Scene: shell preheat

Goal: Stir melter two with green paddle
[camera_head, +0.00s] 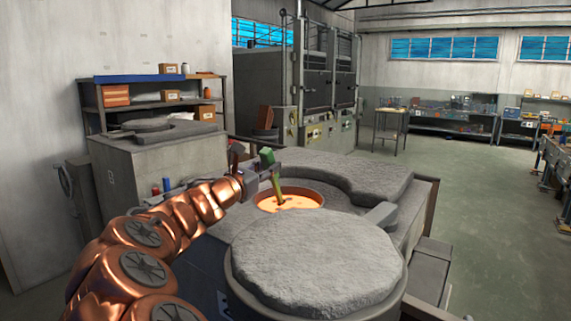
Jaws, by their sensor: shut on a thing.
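The green paddle (267,157) has a green block at its top and a yellowish shaft angled down into a round opening. My gripper (259,172), at the end of my copper arm, is shut on the paddle near its upper part. The paddle's lower end is in the bright orange melt (292,203), its tip hidden. The melt lies in the near melter (350,172), which has a rough grey top around the opening. I cannot read a number on this melter.
A round rough grey lid (315,262) stands close in front of the opening. A second melter (160,150) stands behind left, before a shelf (150,104) with boxes. A tall furnace (320,85) stands behind. Open floor (470,200) lies to the right.

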